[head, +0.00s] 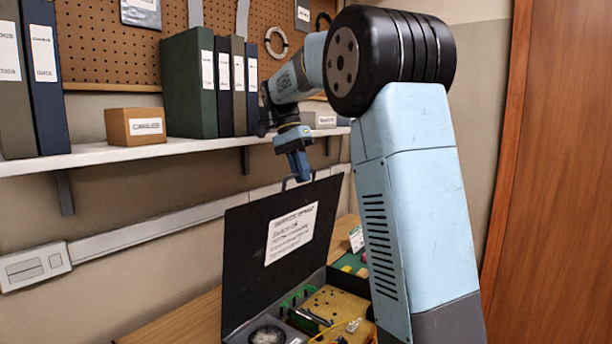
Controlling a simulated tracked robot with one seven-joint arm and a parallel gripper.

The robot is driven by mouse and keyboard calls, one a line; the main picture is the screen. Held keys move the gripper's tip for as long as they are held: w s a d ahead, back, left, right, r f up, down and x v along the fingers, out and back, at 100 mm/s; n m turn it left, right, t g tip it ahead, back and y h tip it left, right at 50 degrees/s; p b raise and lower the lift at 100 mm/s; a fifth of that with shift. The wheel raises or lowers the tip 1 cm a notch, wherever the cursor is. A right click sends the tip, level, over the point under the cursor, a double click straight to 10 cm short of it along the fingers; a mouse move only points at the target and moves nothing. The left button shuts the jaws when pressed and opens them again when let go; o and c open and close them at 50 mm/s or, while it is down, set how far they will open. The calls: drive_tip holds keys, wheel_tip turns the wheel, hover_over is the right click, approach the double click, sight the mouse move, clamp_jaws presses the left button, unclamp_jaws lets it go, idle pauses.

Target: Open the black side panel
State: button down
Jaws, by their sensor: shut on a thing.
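The black side panel (255,250) stands raised, tilted slightly back, along the left edge of an open case (238,338). It has a white printed label (292,234) and a handle (285,184) on its top edge. My gripper (299,176) is at the top edge of the panel, shut on the handle. The fingertips are small in this view and the exact grip is partly hidden. Inside the case I see a fan (267,338), a yellow board (338,303) and green parts. My arm hides the right side of the case.
The case stands on a wooden table (190,322). A white shelf (110,152) with binders (190,85) and a cardboard box (134,127) runs along the wall behind, close to my wrist. The table's left part is clear.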

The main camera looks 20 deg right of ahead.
drive_tip(key=shift+w+a+f, duration=0.15)
drive_tip(key=shift+f, duration=0.15)
drive_tip(key=c, duration=1.2)
unclamp_jaws()
drive_tip(key=shift+w, duration=0.1)
drive_tip(key=shift+r, duration=0.15)
drive_tip(key=v, duration=0.7)
drive_tip(key=shift+r, duration=0.15)
